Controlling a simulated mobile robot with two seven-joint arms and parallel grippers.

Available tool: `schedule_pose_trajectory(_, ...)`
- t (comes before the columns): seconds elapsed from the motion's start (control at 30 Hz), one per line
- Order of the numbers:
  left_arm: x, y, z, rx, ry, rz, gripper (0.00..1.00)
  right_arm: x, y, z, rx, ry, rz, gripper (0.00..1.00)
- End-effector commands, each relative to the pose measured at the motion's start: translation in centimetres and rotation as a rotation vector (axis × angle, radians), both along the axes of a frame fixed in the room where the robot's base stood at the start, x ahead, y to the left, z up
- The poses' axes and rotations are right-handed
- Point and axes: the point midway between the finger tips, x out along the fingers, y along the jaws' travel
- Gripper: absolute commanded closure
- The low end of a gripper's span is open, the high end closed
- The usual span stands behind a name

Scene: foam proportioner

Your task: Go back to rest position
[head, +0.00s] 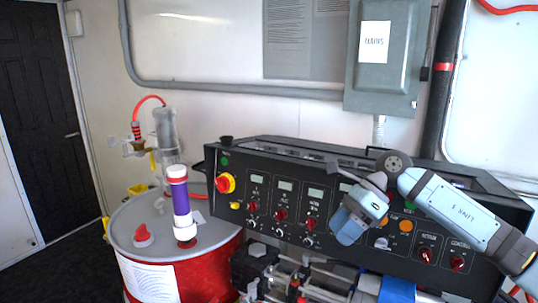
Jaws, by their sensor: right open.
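My right arm comes in from the right, in front of the black control panel (268,205). Its gripper (352,166) is open and appears empty near the panel's upper middle. I cannot tell whether it touches the panel. The arm and wrist hide part of the panel's right half, including some of its knobs and displays. My left gripper is not in view.
A red drum (205,275) with a grey lid stands left of the panel, with a white and purple cylinder (181,205) upright on it. Pipes and valves (300,280) lie below the panel. A grey mains box (392,75) hangs above. A dark door (35,110) is at far left.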

Motion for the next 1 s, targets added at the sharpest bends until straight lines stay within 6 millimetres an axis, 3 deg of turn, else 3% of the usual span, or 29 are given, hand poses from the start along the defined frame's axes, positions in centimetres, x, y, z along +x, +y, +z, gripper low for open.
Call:
schedule_pose_trajectory(0.03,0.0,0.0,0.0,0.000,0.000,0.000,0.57,-1.0,1.0,-2.0,0.092,0.067,-0.033,0.41)
schedule_pose_trajectory(0.2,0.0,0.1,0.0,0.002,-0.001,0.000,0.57,-3.8,3.5,-5.8,0.432,0.314,-0.217,0.41)
schedule_pose_trajectory(0.33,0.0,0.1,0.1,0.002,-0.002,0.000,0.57,-5.2,3.8,-8.2,0.659,0.531,-0.405,0.41)
schedule_pose_trajectory(0.47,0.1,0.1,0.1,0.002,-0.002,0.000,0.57,-6.2,2.7,-11.0,0.856,0.759,-0.628,0.41)
schedule_pose_trajectory(0.57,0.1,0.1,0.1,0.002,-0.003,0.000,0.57,-6.9,1.0,-13.6,0.984,0.941,-0.822,0.41)
schedule_pose_trajectory(0.77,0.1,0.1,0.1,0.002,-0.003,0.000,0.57,-9.4,-4.0,-20.9,1.170,1.303,-1.269,0.41)
schedule_pose_trajectory(1.0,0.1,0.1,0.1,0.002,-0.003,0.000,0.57,-16.2,-10.8,-31.2,1.252,1.679,-1.858,0.41)
